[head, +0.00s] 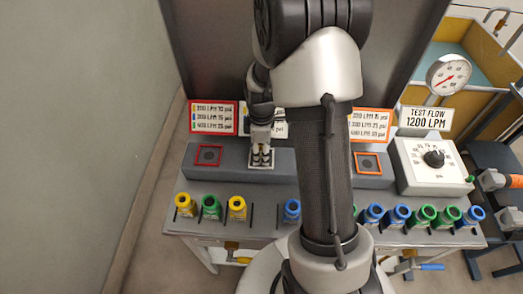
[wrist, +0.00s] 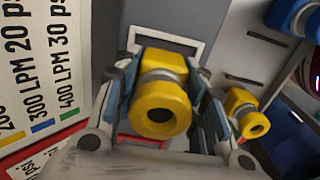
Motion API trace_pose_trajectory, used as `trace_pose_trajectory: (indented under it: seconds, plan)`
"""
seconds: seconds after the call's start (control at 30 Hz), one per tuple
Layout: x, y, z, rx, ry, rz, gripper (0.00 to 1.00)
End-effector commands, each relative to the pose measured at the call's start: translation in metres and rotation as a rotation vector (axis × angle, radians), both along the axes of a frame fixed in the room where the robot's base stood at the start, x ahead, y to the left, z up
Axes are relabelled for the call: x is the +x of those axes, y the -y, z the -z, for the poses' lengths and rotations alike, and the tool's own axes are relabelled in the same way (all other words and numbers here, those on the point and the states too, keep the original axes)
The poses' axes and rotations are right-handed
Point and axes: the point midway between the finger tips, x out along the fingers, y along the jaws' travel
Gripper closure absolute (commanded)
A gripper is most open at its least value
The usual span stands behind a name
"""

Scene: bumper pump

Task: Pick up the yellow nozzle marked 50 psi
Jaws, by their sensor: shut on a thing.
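A yellow nozzle (wrist: 162,92) sits between my gripper's fingers (wrist: 163,100) in the wrist view, with its open round end facing the camera. The fingers touch it on both sides. No psi marking on it is readable. In the head view my gripper (head: 261,157) is low over the grey block, at a white-framed pad (head: 261,166); the held nozzle cannot be made out there. The same white frame shows behind the nozzle in the wrist view (wrist: 192,38). Whether the nozzle rests on the pad or is above it cannot be told.
A front row holds yellow (head: 185,205), green (head: 210,207), yellow (head: 237,208) and blue (head: 291,209) nozzles, with several more at right. Red (head: 208,155) and orange (head: 368,163) framed pads flank my gripper. Signs (head: 214,117), a dial box (head: 434,165) and a gauge (head: 449,75) stand behind.

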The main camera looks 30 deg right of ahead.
Motion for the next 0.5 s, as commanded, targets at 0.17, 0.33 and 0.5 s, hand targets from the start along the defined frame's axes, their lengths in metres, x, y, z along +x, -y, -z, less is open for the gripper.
trace_pose_trajectory:
  seconds: [0.17, 0.33, 0.5]
  plan:
    - [0.0, 0.0, 0.0, -0.001, 0.001, 0.0, 0.93]
    - [0.0, 0.0, -0.001, -0.001, 0.001, 0.0, 0.93]
    - [0.001, 0.0, -0.011, -0.001, 0.002, 0.0, 0.93]
